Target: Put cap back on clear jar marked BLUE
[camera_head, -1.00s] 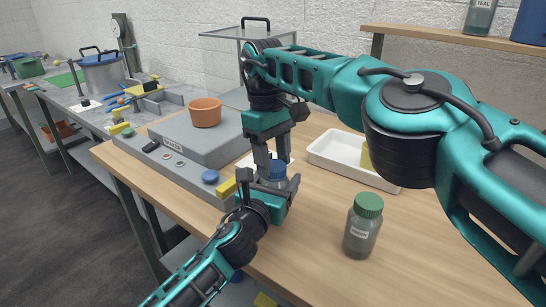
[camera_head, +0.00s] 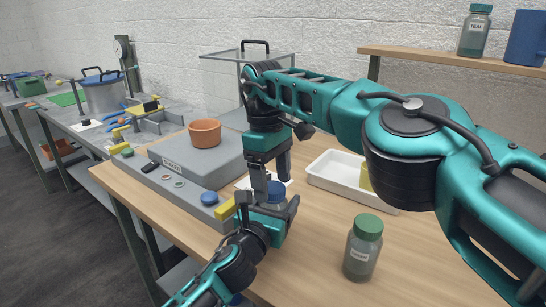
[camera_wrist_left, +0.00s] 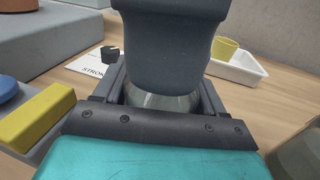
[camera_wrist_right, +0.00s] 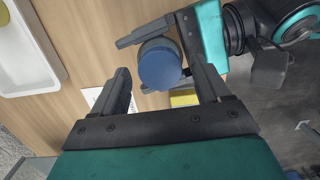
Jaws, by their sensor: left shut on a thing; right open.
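A blue cap (camera_head: 276,191) sits at the top of the clear jar (camera_wrist_left: 158,101); whether it is seated tight I cannot tell. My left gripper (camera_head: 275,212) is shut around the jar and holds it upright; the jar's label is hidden. My right gripper (camera_head: 270,182) points down from above, open, its fingers on either side of the cap. In the right wrist view the round top of the cap (camera_wrist_right: 160,64) shows between the right fingertips, with a gap at each side. A dark right finger covers the cap in the left wrist view.
A grey bottle with a green cap (camera_head: 363,248) stands to the right. A white tray (camera_head: 325,182) with a yellow item lies behind. At left, a grey box holds an orange pot (camera_head: 205,133); a blue disc (camera_head: 209,198) and yellow block (camera_head: 225,210) are near its front.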

